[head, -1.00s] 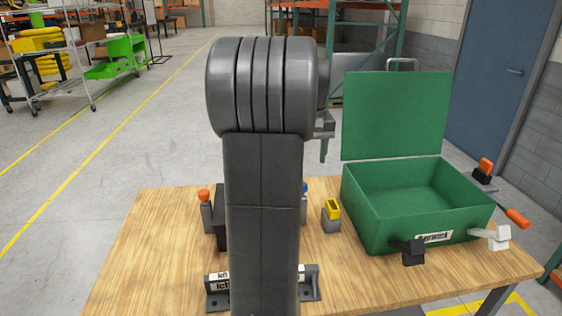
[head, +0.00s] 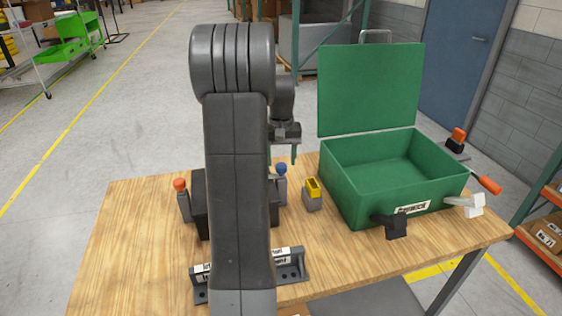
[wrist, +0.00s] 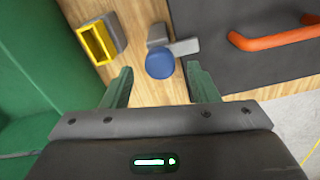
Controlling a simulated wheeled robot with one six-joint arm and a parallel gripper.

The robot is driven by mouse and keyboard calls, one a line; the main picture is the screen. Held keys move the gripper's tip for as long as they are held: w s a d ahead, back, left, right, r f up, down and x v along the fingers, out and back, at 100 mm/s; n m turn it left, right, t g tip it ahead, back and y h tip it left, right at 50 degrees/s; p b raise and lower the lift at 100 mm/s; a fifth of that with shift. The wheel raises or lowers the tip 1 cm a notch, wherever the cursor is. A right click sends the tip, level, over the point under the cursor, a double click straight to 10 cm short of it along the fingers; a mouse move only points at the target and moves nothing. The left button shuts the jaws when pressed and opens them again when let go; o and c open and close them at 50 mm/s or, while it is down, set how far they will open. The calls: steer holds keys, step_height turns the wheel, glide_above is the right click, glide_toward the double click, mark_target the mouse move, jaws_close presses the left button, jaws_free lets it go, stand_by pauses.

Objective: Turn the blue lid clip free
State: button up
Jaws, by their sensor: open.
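The blue lid clip (head: 281,169) has a round blue knob on a grey post, at the right side of the dark chassis (head: 199,205). In the wrist view the blue knob (wrist: 160,62) shows between and just beyond my fingertips, with a grey arm beside it reaching the chassis lid (wrist: 240,70). My gripper (head: 282,162) is open and empty, its green fingers pointing down above the clip. I see no contact with the knob. My arm hides much of the chassis in the head view. An orange clip (head: 180,186) stands at the chassis's left side.
A grey block with a yellow top (head: 313,190) stands right of the clip. The green open case (head: 345,200) is farther right, with black and white latches at its front. An orange handle (wrist: 275,33) crosses the chassis lid. A labelled bracket (head: 288,262) sits in front.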

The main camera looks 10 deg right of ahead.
steer(key=shift+f, duration=0.95)
steer(key=shift+c, duration=0.2)
steer(key=c, duration=0.9)
steer(key=shift+c, duration=0.2)
